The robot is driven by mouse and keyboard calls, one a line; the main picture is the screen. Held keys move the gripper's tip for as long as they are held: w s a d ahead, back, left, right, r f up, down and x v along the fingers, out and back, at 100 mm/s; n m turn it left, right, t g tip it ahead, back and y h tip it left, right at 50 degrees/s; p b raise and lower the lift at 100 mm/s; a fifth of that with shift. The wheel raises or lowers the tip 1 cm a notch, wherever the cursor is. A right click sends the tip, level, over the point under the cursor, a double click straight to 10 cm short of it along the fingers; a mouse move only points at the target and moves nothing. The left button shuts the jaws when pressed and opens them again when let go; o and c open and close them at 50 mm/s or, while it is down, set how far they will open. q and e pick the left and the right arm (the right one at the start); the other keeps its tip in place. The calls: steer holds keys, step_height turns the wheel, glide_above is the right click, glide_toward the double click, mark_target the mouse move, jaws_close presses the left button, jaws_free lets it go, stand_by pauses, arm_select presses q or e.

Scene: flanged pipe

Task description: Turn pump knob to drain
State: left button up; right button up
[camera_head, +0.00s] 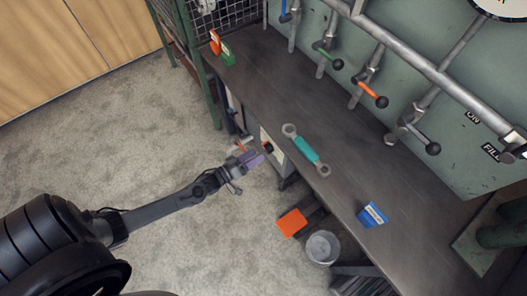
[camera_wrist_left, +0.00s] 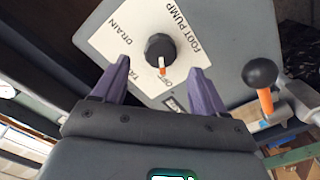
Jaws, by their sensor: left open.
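The pump knob (camera_wrist_left: 160,48) is round and black with an orange-and-white pointer. It sits on a white label plate (camera_wrist_left: 118,38) reading DRAIN, FOOT PUMP and OFF, with another label partly hidden. The pointer is at the OFF label. In the head view the plate (camera_head: 275,151) is on the front of the bench. My left gripper (camera_wrist_left: 159,67) has purple fingers, open and empty, one on each side of the knob in the picture. I cannot tell whether they touch it. In the head view the left gripper (camera_head: 256,157) is close in front of the plate. My right gripper is not in view.
A lever with a black ball and orange sleeve (camera_wrist_left: 263,82) stands right of the plate. On the bench top (camera_head: 300,110) lie a teal-handled wrench (camera_head: 305,149) and a blue box (camera_head: 373,214). A bucket (camera_head: 322,248) stands below. Pipes with valve levers line the wall.

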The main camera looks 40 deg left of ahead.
mark_target(265, 149)
arm_select(q)
steer(key=b+x, duration=0.1)
steer(key=x, duration=0.3)
steer(key=shift+a, duration=0.15)
steer(key=shift+w+d+b, duration=0.2)
steer(key=shift+w+b, duration=0.2)
steer(key=shift+w, duration=0.2)
steer(key=shift+r, duration=0.1)
steer(key=c, duration=1.1)
steer(key=shift+o, duration=0.2)
